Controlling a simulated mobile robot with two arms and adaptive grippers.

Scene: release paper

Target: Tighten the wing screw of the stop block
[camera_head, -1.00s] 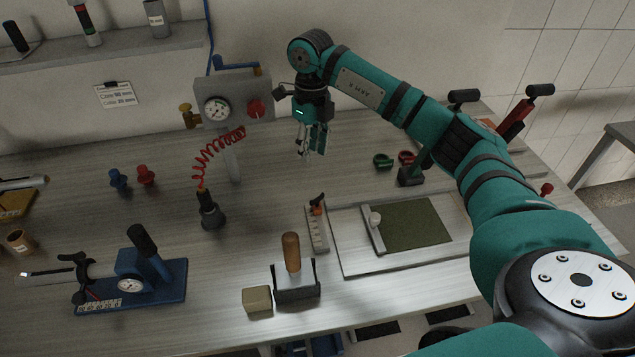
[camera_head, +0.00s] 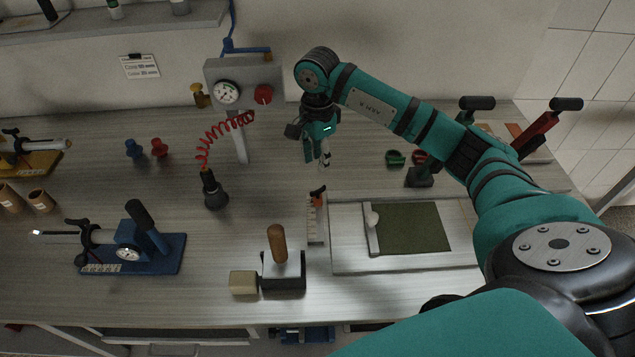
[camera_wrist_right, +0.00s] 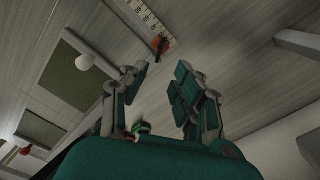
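The stop block is a small orange-red piece with a dark wing screw (camera_head: 318,190) on top, at the far end of a pale ruler strip (camera_head: 315,226). In the right wrist view the block (camera_wrist_right: 160,43) shows beyond the fingertips, at the end of the ruler (camera_wrist_right: 146,14). My right gripper (camera_head: 325,163) points down just behind the block in the head view, apart from it. In the right wrist view its fingers (camera_wrist_right: 161,79) are spread with nothing between them. How the wing is turned is too small to tell. My left gripper is not in view.
A board with a green mat (camera_head: 411,228) and a white knob (camera_head: 372,219) lies right of the ruler. A wooden-handled block (camera_head: 278,243) stands in front. A black air tool (camera_head: 214,193) on a red coil stands left. A gauge box (camera_head: 243,72) stands behind.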

